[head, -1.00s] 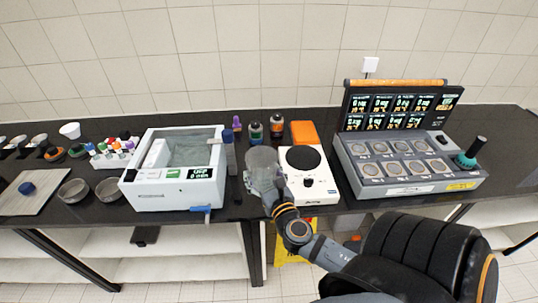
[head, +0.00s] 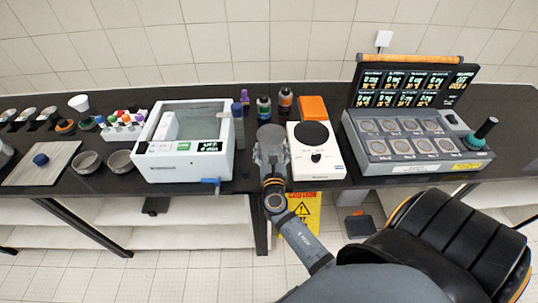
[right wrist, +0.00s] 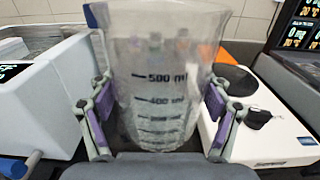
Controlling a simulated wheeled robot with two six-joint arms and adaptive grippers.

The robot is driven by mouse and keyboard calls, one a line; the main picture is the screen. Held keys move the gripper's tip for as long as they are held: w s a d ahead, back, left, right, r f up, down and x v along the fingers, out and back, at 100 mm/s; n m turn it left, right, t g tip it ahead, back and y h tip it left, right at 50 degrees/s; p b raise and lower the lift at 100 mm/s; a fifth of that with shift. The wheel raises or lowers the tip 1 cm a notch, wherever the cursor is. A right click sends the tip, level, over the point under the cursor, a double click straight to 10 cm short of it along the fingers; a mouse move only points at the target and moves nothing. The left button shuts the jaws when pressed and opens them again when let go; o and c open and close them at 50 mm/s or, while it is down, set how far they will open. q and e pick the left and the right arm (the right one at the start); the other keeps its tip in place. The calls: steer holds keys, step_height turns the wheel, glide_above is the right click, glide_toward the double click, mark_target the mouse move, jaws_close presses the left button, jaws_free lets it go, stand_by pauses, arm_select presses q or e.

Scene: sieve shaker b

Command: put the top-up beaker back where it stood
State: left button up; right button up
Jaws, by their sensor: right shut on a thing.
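The clear glass beaker (head: 271,138), marked up to 500 ml, is upright in my right gripper (head: 272,156). It is over the dark bench in the gap between the white water bath and the white hotplate. In the right wrist view the beaker (right wrist: 165,70) fills the middle, and the fingers of my right gripper (right wrist: 160,112) are shut on its two sides. I cannot tell whether its base touches the bench. It looks empty, though the lower part is blurred. My left gripper is not in view.
The water bath (head: 155,174) stands close on the left, with a blue-handled tap at its front. The hotplate (head: 325,165) stands close on the right. Small bottles (head: 264,108) and an orange box (head: 312,106) are behind. A grey multi-station instrument (head: 385,168) is farther right.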

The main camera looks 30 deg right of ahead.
steer(key=w+d+f+b, duration=0.1)
steer(key=w+f+b, duration=0.1)
steer(key=w+d+f+b, duration=0.1)
steer(key=w+f+b, duration=0.1)
steer(key=w+d+f+b, duration=0.1)
steer(key=w+f+b, duration=0.1)
steer(key=shift+w+d+f, duration=0.15)
steer(key=shift+w+f, duration=0.1)
steer(key=shift+f, duration=0.05)
steer(key=shift+w+d, duration=0.1)
steer(key=shift+w, duration=0.05)
steer(key=f+b, duration=0.2)
steer(key=b, duration=0.1)
steer(key=f+b, duration=0.1)
steer(key=f, duration=0.1)
steer(key=shift+w+d+f, duration=0.1)
steer(key=shift+w+d, duration=0.05)
steer(key=shift+w, duration=0.2)
steer(key=shift+s, duration=0.1)
steer(key=o, duration=1.7)
